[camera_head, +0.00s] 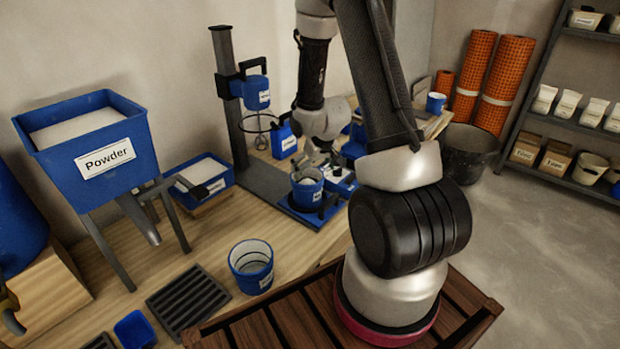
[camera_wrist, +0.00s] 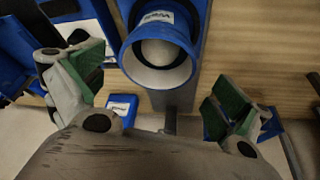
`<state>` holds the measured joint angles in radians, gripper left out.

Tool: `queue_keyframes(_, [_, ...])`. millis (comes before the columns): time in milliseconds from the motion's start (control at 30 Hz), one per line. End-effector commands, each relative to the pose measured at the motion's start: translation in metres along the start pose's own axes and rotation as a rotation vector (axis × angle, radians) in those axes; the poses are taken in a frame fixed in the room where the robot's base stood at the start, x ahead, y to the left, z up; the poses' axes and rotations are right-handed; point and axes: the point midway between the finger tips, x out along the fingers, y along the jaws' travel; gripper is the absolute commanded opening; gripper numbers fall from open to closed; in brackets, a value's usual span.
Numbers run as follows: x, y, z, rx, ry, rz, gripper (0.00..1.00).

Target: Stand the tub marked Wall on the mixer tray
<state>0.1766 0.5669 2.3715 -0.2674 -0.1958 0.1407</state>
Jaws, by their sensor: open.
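A blue tub (camera_head: 307,188) with a pale label and pale contents stands upright at the blue mixer tray (camera_head: 297,213), apparently on it. The label is too small to read in the head view. In the wrist view the tub (camera_wrist: 158,58) is ahead of my fingers; its label looks like Wall but is blurred. My gripper (camera_head: 318,160) is above the tub in the head view. In the wrist view its green-padded fingers (camera_wrist: 158,92) are wide apart, with clear space between each pad and the tub.
The mixer (camera_head: 228,100) stands left of the tub, its whisk hanging beside the column. A blue jug (camera_head: 284,138) and a blue scale-like box (camera_head: 342,180) are close by. An open bucket (camera_head: 251,268), black rack (camera_head: 188,300) and Powder hopper (camera_head: 90,150) occupy the bench front and left.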

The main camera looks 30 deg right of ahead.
Motion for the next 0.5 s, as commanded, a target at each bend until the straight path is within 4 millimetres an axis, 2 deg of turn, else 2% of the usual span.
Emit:
queue_keyframes(33, [-0.009,0.0,-0.001,-0.001,0.002,0.0,1.0])
queue_keyframes(267, [-0.037,0.0,-0.004,-0.003,0.004,0.009,1.0])
queue_keyframes(367, [-0.073,0.0,-0.013,-0.009,0.011,0.032,1.0])
queue_keyframes(467, [-0.128,-0.003,-0.018,-0.012,0.014,0.061,1.0])
queue_keyframes(500, [-0.153,-0.005,-0.017,-0.014,0.014,0.07,1.0])
